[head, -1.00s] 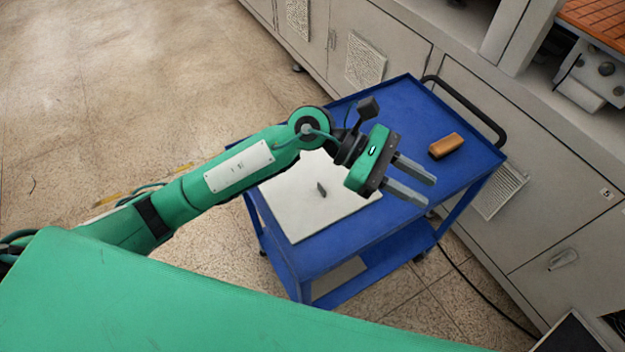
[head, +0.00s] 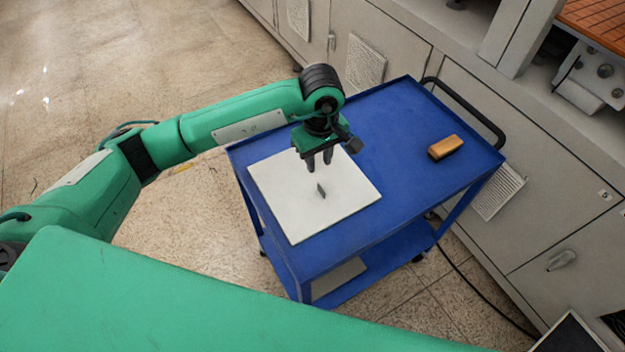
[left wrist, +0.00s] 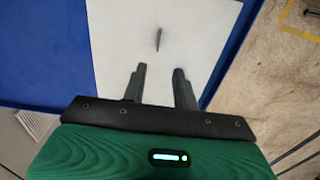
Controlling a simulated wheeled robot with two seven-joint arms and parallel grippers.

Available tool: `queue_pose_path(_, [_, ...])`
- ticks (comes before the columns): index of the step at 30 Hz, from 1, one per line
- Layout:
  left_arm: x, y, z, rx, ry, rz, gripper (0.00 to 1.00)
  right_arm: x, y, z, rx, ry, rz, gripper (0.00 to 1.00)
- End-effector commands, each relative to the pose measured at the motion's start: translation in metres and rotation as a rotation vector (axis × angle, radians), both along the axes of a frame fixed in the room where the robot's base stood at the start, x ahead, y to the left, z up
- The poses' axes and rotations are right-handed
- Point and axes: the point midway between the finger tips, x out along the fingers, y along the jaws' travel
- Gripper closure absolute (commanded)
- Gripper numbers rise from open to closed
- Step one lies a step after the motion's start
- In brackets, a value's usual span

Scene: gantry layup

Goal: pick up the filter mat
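The filter mat (head: 290,205) is a flat white sheet lying on the blue cart top, with a small dark upright tab (head: 321,190) near its middle. The mat (left wrist: 125,35) and its tab (left wrist: 158,39) also show in the left wrist view. My left gripper (head: 320,168) points down above the mat, just behind the tab in the head view. In the left wrist view my left gripper (left wrist: 159,72) has its fingers apart with nothing between them, and the tab lies beyond the fingertips. My right gripper is not in view.
The blue cart (head: 400,130) has a black handle (head: 470,112) at its right end. An orange-brown block (head: 445,147) lies on the cart's right part. Grey cabinets (head: 540,200) stand behind. The cart top between mat and block is clear.

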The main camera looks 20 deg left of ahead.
Motion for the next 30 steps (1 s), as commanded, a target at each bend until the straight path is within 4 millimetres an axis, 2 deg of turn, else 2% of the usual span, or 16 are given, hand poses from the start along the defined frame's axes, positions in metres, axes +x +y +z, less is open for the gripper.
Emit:
queue_pose_path(3, [-0.001,0.0,-0.023,0.0,0.004,0.002,0.71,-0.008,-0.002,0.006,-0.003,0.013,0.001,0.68])
queue_pose_path(7, [0.0,-0.001,-0.041,-0.003,0.003,0.001,0.71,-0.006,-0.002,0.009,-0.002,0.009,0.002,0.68])
queue_pose_path(14, [-0.001,-0.002,-0.055,-0.004,0.003,0.0,0.71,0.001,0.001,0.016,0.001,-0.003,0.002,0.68])
queue_pose_path(19, [0.0,-0.004,-0.076,-0.004,0.004,0.001,0.71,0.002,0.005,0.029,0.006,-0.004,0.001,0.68])
queue_pose_path(24, [0.001,-0.004,-0.097,-0.005,0.002,0.001,0.71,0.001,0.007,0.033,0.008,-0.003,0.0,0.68])
queue_pose_path(30, [0.001,-0.004,-0.102,-0.004,-0.001,0.0,0.71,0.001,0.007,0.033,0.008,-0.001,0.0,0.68])
